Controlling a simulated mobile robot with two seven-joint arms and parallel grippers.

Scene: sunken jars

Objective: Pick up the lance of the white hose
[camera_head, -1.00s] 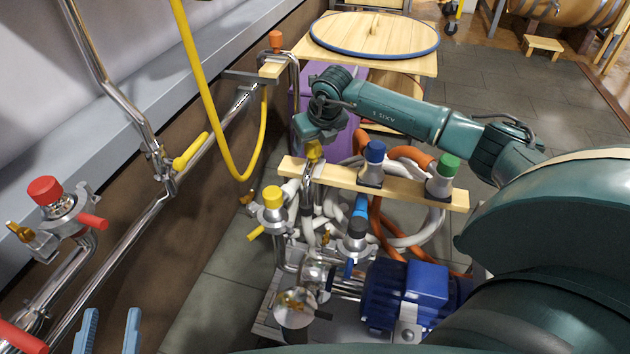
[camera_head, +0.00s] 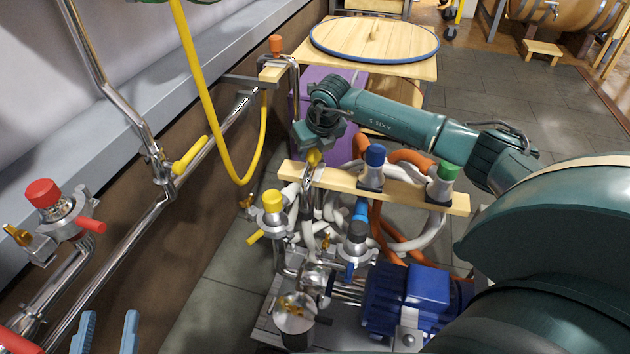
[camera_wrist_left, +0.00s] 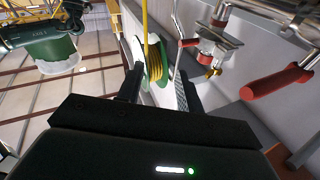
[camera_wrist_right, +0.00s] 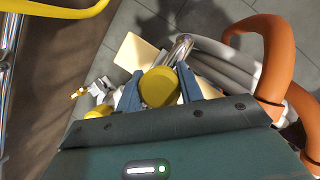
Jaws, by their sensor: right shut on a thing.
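My right gripper (camera_head: 314,150) points down at the left end of a wooden holder board. It is shut on the lance, whose yellow end (camera_wrist_right: 158,87) sits between the blue fingers in the right wrist view. In the head view the yellow end (camera_head: 313,159) shows just below the gripper, with the metal lance at the board under it. Whether the lance is clear of the board I cannot tell. The white hose (camera_head: 415,236) lies in loops behind and below the board. My left gripper (camera_head: 106,330) is open and empty at the bottom left, its fingers apart.
The wooden board (camera_head: 410,191) also carries blue-capped and green-capped fittings. A pump with a blue motor (camera_head: 405,290) and orange hoses stand close below. A yellow hose (camera_head: 203,95) hangs at left beside wall pipes. A round-lidded wooden table (camera_head: 330,60) stands behind.

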